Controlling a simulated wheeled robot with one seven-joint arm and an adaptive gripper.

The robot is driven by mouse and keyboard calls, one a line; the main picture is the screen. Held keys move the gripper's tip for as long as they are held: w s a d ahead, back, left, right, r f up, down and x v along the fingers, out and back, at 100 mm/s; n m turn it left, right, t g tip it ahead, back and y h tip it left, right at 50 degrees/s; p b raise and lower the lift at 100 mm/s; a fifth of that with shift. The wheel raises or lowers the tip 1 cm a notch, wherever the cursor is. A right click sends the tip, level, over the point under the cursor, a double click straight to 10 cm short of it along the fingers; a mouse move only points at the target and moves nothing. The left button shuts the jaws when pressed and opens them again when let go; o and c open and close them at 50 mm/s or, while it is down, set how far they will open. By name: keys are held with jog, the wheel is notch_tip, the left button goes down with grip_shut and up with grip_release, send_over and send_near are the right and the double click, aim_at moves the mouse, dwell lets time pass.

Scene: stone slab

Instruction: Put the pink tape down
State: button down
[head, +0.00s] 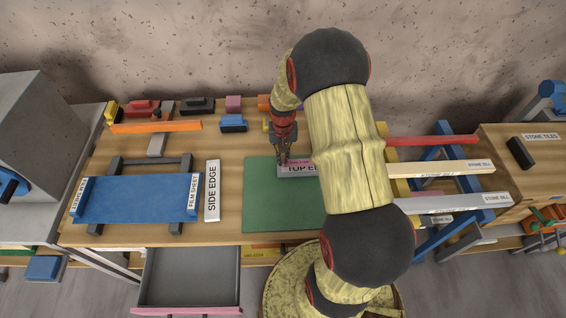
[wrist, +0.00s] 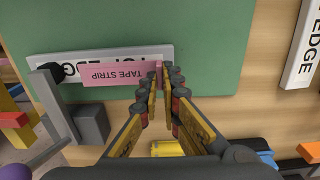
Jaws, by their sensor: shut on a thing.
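My gripper (wrist: 162,88) is shut on the end of the pink tape (wrist: 115,75), a flat strip labelled "TAPE STRIP". In the wrist view the tape lies over the face of the white "TOP EDGE" piece (wrist: 60,57) and covers part of its lettering. I cannot tell whether the tape touches it. The white piece rests on the green mat (wrist: 200,30). In the head view my gripper (head: 283,160) is over the mat's upper part, at the left end of the white piece (head: 297,170). My arm hides the right part of the mat and piece.
A white "SIDE EDGE" strip (head: 212,190) and a blue film sheet (head: 135,199) lie left of the mat. Small blocks line the back of the table. An open drawer (head: 190,275) juts out in front. Stone sills (head: 450,203) lie across a blue trestle at right.

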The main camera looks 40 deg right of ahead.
jog(key=shift+f+b, duration=0.3)
jog(key=shift+f, duration=1.35)
jog(key=shift+f, duration=0.1)
jog(key=c, duration=2.1)
grip_release()
jog(key=shift+o, duration=0.5)
